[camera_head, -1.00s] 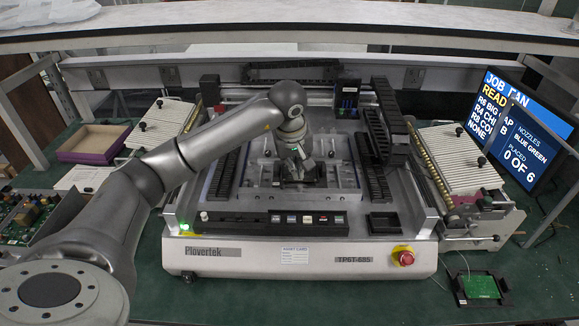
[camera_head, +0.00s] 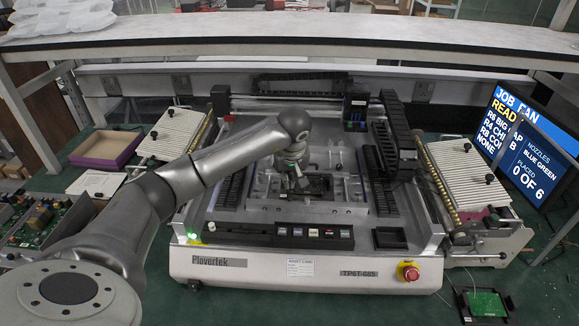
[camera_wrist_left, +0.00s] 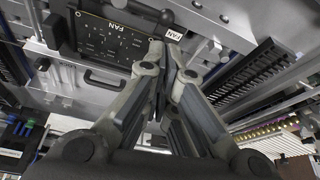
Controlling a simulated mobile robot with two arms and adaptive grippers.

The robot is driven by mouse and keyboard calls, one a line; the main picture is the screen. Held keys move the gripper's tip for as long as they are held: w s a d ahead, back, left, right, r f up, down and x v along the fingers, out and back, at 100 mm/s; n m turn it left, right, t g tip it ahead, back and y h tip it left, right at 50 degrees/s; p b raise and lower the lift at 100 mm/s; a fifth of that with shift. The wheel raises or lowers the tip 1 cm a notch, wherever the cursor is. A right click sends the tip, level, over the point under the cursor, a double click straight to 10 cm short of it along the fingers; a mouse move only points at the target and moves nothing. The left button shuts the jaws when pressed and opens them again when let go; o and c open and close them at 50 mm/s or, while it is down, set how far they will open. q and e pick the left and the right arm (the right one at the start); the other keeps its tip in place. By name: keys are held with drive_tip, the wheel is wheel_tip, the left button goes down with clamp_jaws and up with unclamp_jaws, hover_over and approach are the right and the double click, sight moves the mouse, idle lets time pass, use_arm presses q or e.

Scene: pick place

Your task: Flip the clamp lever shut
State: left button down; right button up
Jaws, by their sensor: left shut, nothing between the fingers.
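My left gripper (camera_head: 298,184) is over the middle of the machine bed, where the work area is mostly hidden behind the arm and gripper. In the left wrist view my left gripper (camera_wrist_left: 168,50) is shut, its fingertips together with nothing between them. A dark bar with a round end (camera_wrist_left: 150,13), which looks like the clamp lever, lies just beyond the fingertips beside a dark board marked FAN (camera_wrist_left: 108,42). I cannot tell whether the fingers touch it, or whether the lever is open or shut. My right gripper is not in view.
The Plovertek machine (camera_head: 290,268) has a red stop button (camera_head: 408,271) at its front right. Feeder banks (camera_head: 465,175) flank the bed. A black cable chain (camera_head: 392,125) stands right of the gripper. A monitor (camera_head: 525,135) stands at the far right.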

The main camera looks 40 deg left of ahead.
sight(301, 200)
use_arm(q)
drive_tip(key=shift+p+x, duration=0.45)
drive_tip(key=shift+x, duration=1.7)
